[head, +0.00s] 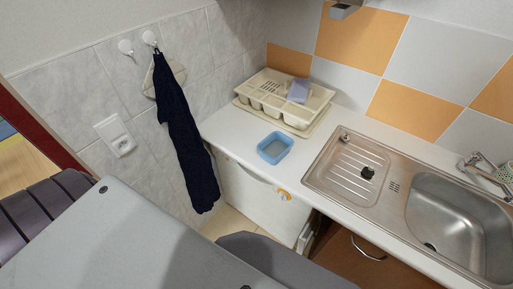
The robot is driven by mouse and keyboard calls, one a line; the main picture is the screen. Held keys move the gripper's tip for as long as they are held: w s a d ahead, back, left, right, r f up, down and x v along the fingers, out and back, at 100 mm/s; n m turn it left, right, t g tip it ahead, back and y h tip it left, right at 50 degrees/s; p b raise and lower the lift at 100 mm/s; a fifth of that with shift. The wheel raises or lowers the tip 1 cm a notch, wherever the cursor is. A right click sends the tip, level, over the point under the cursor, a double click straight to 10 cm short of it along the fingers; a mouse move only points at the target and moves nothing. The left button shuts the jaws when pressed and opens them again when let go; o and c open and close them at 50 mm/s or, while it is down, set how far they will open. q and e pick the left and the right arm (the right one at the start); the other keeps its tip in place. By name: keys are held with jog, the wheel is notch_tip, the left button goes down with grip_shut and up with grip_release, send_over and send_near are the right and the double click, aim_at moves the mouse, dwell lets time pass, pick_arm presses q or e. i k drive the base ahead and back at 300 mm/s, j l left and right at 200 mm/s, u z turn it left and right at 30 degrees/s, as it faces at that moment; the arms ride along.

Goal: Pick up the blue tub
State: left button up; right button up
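The blue tub (275,149) is a small, open-topped, roughly square container with rounded corners. It sits upright on the white counter (232,130), near the counter's front edge. It stands in front of the dish rack and left of the metal sink unit. It looks empty. Neither of my grippers shows in the head view, so their state and their distance from the tub cannot be seen.
A cream dish rack (262,100) holding a lilac item (298,91) stands behind the tub. The metal sink unit (385,215) with a black stopper (367,173) lies to the right. A dark towel (182,130) hangs left of the counter.

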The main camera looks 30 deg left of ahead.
aim_at(274, 147)
jog(key=u, duration=0.7)
jog(key=z, duration=1.7)
jog(key=u, duration=1.55)
